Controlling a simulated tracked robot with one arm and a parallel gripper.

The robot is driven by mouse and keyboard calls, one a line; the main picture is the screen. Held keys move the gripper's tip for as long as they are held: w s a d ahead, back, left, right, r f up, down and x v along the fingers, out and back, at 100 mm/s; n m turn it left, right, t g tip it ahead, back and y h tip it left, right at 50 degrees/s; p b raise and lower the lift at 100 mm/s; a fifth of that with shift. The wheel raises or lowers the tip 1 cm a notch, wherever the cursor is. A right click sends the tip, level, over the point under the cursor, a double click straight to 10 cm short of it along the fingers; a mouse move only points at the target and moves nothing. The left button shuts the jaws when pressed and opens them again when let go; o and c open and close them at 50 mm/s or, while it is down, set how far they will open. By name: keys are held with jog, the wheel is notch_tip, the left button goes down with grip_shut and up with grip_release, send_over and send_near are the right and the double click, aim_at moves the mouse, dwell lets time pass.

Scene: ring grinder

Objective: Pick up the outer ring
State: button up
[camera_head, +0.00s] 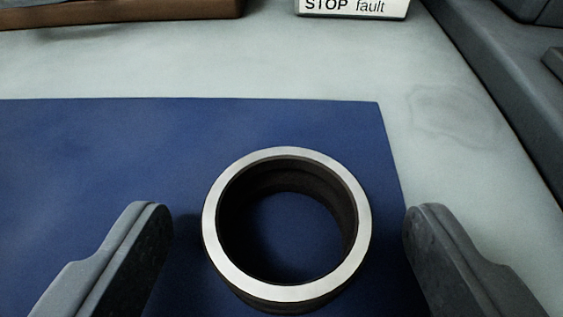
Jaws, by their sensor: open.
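The outer ring (214,226) is a metal ring with a bright silver top face and dark inner and outer walls. It lies flat on the blue mat (90,190), near the mat's right edge. My gripper (288,225) is open, with one grey finger to the left of the ring and one to the right. Neither finger appears to touch the ring, and a gap shows on both sides. Blue mat shows through the ring's opening. The ring's lowest near edge comes close to the bottom of the picture.
A pale worktop (270,70) surrounds the mat and is clear behind it. A brown tray or box edge (120,12) is at the back left. A white sign reading "STOP fault" (352,8) stands at the back. A dark grey raised structure (500,80) runs along the right.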

jog(key=shift+w, duration=0.4)
jog(key=c, duration=1.1)
jog(key=shift+c, duration=0.2)
